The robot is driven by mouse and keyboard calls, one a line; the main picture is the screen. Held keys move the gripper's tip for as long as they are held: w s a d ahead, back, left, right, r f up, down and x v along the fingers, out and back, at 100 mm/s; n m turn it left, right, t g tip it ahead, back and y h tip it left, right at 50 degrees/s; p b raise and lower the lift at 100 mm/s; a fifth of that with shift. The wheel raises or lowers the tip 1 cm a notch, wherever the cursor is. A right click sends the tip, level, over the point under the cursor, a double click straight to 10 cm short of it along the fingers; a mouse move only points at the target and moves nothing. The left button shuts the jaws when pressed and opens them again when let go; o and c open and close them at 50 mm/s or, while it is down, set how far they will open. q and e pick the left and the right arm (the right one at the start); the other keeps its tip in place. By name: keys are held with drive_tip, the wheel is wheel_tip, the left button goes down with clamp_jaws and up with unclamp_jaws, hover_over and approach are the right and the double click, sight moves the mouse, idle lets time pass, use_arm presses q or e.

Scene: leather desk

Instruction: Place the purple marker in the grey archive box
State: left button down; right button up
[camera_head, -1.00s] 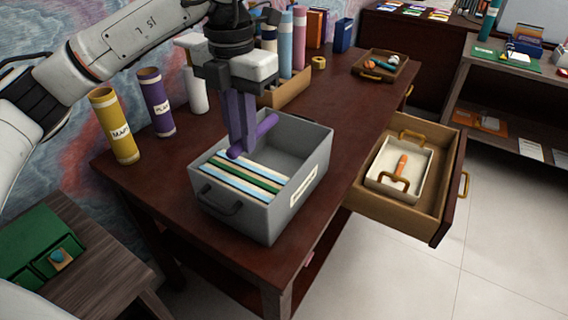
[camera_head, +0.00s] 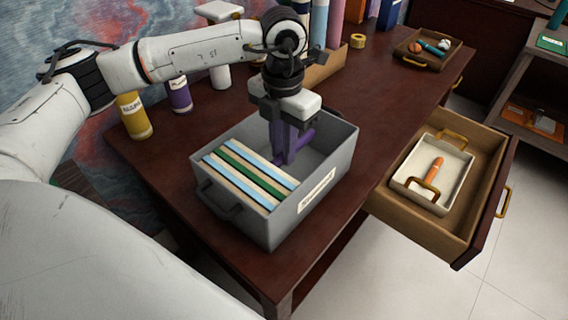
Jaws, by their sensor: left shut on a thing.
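The grey archive box (camera_head: 322,192) stands on the dark red desk. Coloured folders (camera_head: 245,177) fill its near left part, and its far right part is open space. My left gripper (camera_head: 287,160) points down into that open part, its fingers below the level of the far rim. It is shut on the purple marker (camera_head: 301,142), which lies crosswise between the fingers and is partly hidden by them. I cannot tell whether the marker touches the box floor. My right gripper is not in view.
A yellow tube (camera_head: 133,115) and a purple tube (camera_head: 179,95) stand left of the box. An open drawer (camera_head: 468,232) on the right holds a white tray (camera_head: 411,179) with an orange item. A small wooden tray (camera_head: 413,63) sits at the back. Desk right of the box is clear.

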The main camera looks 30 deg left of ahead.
use_arm(q)
drive_tip(key=shift+f, duration=2.8)
drive_tip(key=shift+f, duration=0.15)
drive_tip(key=c, duration=1.7)
unclamp_jaws()
wheel_tip(320, 180, up, 12)
drive_tip(key=shift+r, duration=0.2)
